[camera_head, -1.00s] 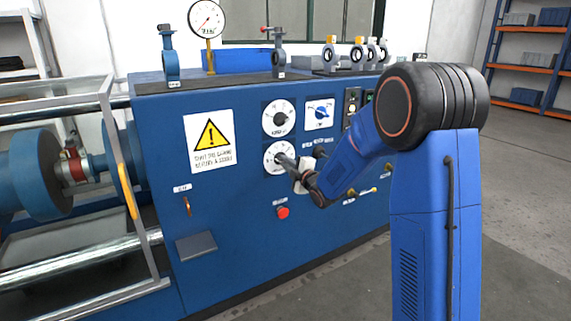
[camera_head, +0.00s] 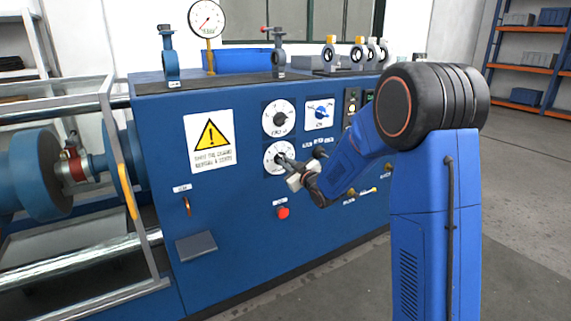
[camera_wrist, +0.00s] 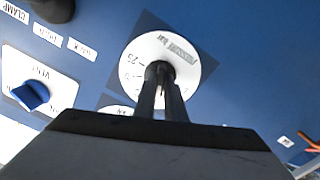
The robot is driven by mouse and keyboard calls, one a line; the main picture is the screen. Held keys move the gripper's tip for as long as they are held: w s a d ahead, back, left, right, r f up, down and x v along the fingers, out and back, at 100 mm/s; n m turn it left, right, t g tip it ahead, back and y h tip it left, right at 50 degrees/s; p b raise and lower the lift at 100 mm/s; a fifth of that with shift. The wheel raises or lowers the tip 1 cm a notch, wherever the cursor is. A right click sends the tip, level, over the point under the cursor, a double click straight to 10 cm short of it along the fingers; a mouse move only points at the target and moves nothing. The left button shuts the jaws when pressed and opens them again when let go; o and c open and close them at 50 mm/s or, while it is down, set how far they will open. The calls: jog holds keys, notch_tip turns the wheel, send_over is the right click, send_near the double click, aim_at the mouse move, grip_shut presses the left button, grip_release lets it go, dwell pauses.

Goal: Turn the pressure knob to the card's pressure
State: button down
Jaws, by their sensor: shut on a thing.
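The pressure dial (camera_head: 272,153) is a white round face on the blue panel, the lower of two stacked dials. In the wrist view its face (camera_wrist: 187,72) shows "PRESSURE bar" lettering and a 25 mark, tilted in the picture. My gripper (camera_wrist: 160,82) is shut on the dark knob (camera_wrist: 158,68) at the dial's centre. Its fingers hide part of the knob and the lower face, so the pointer setting cannot be read. In the head view my gripper (camera_head: 285,161) reaches the dial from the right. No pressure card can be made out.
Another dial (camera_head: 279,118) sits just above, with a blue-handled vent switch (camera_head: 320,113) beside it; the switch also shows in the wrist view (camera_wrist: 32,95). A red button (camera_head: 283,212) is below. A yellow warning sign (camera_head: 210,140) is to the left.

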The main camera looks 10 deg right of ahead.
jog(key=shift+f+m, duration=0.15)
jog(key=shift+m, duration=3.95)
jog(key=c, duration=1.8)
grip_release()
jog(key=v, duration=1.7)
jog(key=shift+s, duration=0.2)
jog(key=shift+d, duration=0.1)
